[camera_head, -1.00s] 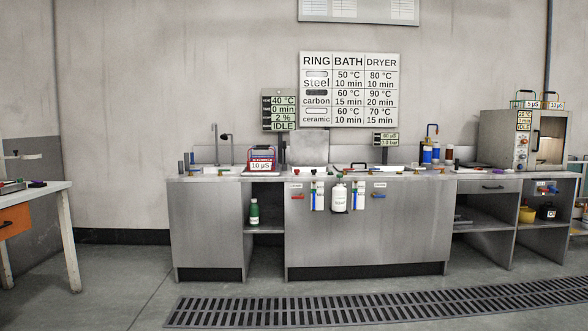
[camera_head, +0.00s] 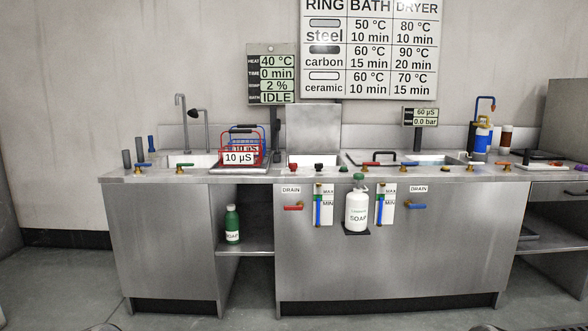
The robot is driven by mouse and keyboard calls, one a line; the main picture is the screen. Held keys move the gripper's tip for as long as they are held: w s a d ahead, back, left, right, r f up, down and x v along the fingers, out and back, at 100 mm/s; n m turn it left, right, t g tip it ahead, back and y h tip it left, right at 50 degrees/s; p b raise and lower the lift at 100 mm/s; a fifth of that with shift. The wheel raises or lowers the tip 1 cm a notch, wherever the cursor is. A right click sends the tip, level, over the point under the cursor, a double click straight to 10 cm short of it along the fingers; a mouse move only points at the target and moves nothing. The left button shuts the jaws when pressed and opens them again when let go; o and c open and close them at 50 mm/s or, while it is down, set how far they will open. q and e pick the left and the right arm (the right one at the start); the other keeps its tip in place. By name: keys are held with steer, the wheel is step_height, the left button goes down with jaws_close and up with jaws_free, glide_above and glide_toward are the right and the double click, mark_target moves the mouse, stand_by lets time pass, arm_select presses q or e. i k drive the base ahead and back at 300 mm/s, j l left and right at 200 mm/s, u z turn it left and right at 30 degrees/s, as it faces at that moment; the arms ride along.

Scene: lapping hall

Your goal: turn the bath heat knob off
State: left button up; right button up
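The bath display (camera_head: 272,80) on the wall reads heat 40 °C, time 0 min, 2 % and IDLE. The bath's upright steel panel (camera_head: 314,128) stands behind the knobs. Neither gripper is visible; only small dark edges show at the bottom of the picture.
A soap bottle (camera_head: 356,208) hangs on the cabinet front between sight gauges, near a red drain handle (camera_head: 293,207) and a blue one (camera_head: 415,206). A red-and-blue basket (camera_head: 240,148) stands left of the knobs. The floor ahead is partly visible.

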mark_target(293, 167)
steer(key=i+j+z, duration=0.15)
steer(key=i, duration=0.25)
steer(key=i+j+z, duration=0.1)
steer(key=i+j, duration=0.25)
